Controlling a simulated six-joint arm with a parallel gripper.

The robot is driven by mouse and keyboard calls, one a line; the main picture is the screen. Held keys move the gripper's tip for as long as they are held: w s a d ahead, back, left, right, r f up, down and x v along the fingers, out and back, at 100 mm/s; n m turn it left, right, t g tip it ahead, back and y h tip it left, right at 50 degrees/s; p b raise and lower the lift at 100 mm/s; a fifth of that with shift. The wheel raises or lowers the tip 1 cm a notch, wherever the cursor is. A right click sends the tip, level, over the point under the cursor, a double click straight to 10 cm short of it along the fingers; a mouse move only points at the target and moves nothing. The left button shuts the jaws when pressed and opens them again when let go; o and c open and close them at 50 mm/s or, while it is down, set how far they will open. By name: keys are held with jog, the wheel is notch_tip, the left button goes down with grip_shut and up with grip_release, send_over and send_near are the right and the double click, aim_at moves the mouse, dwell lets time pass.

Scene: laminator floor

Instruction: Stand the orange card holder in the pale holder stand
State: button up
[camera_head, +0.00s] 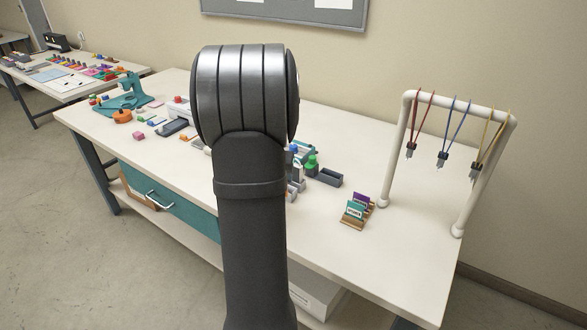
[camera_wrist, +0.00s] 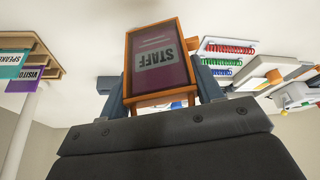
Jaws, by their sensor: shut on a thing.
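The orange card holder (camera_wrist: 130,65) shows in the wrist view, an orange frame around a dark red card reading STAFF. My gripper (camera_wrist: 158,68) is shut on it, with a dark blue-grey finger on each side. In the head view my own arm hides the gripper and the orange holder. The pale holder stand (camera_head: 347,223) is tan and stands on the table right of my arm, with a teal and a purple card holder in it. It also shows at the left of the wrist view (camera_wrist: 41,50), apart from my gripper.
The table (camera_head: 390,255) is clear in front of the stand.

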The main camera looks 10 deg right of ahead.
jog(key=shift+a, duration=0.85)
jog(key=w+d+r+m+h, duration=0.2)
jog(key=w+d+r+m, duration=0.1)
jog(key=w+d+m, duration=0.25)
jog(key=shift+n+g, duration=0.35)
jog(key=shift+g, duration=0.15)
jog(key=shift+a+f, duration=0.15)
jog(key=shift+f, duration=3.8)
jog(key=o, duration=1.1)
jog(key=shift+c, duration=0.2)
jog(key=shift+r, duration=0.1)
